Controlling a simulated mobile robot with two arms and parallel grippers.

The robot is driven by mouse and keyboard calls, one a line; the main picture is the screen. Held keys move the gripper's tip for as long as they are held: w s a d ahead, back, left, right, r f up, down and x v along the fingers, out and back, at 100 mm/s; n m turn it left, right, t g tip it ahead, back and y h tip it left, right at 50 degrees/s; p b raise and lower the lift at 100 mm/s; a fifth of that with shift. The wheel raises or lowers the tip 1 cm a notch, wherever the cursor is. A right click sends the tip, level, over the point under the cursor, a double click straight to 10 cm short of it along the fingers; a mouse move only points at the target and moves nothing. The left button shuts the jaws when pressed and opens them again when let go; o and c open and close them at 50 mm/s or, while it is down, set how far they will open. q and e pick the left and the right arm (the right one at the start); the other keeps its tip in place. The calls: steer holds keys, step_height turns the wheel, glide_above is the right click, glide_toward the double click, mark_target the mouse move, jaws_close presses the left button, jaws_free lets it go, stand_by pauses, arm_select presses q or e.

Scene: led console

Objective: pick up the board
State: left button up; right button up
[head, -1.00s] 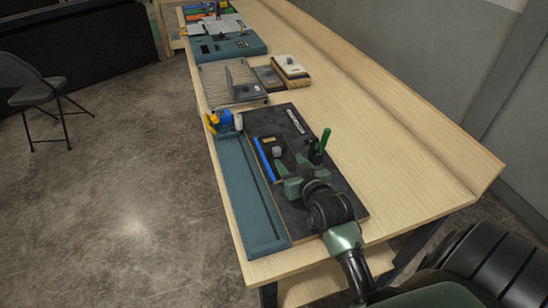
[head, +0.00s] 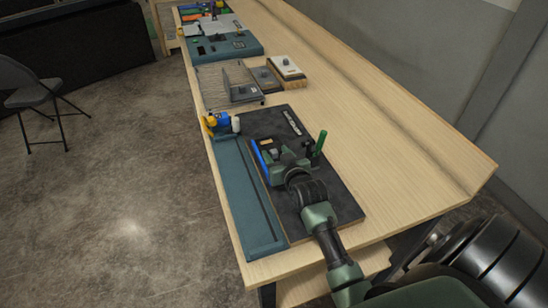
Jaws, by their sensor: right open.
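A dark mat (head: 322,205) lies near the front end of the long wooden bench. On it, a small group of parts sits at my right gripper (head: 274,163): a blue strip (head: 259,160), a small tan piece (head: 266,142) and a grey block. The board is hard to make out; it may be among these parts, partly hidden by the gripper. My right gripper is open and low over the mat, at the right of the blue strip. I cannot tell whether it touches anything. My left gripper is out of view.
A green-handled tool (head: 320,141) stands upright just right of the gripper. A long teal tray (head: 246,207) runs along the left bench edge, with blue and yellow items (head: 220,123) at its far end. A grey rack (head: 213,84) and a teal console (head: 222,47) stand farther back. The bench's right side is clear.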

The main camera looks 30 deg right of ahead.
jaws_close()
steer(key=shift+r, duration=0.1)
